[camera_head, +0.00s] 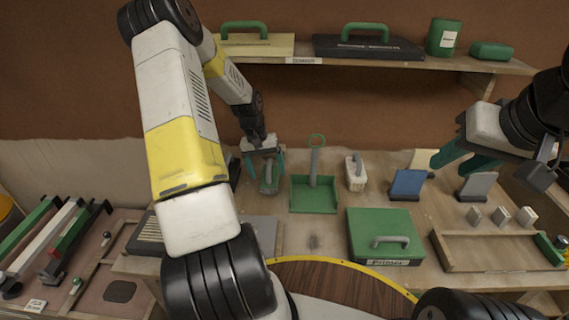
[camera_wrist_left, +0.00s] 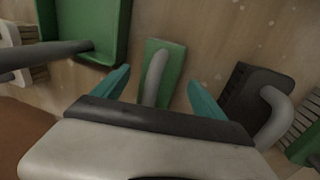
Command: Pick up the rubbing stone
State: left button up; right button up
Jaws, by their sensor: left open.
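My left gripper (camera_head: 266,172) is open over the wooden bench, with its teal fingers apart. A narrow green tool with a grey handle (camera_wrist_left: 163,70) lies between and beyond the fingertips in the left wrist view. In the head view this tool (camera_head: 268,185) is partly hidden by the gripper. I cannot tell whether the fingers touch it. A dark block with a grey handle (camera_wrist_left: 246,96) lies beside it, right in the wrist view. No readable label shows which tool is the rubbing stone. My right gripper (camera_head: 458,163) is at the right, its teal fingers apart and empty.
A green tray (camera_head: 314,200) with a grey-handled tool stands right of the left gripper. A pale brush (camera_head: 355,183), blue block (camera_head: 407,184) and large green handled block (camera_head: 370,245) lie farther right. A shelf (camera_head: 400,60) runs above the bench.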

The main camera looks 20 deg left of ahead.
pick_arm(q)
jog(key=shift+d+f, duration=0.2)
jog(key=shift+f, duration=0.7)
jog(key=shift+c, duration=0.2)
grip_shut()
notch_tip(320, 180, up, 10)
jog(key=shift+r, duration=0.1)
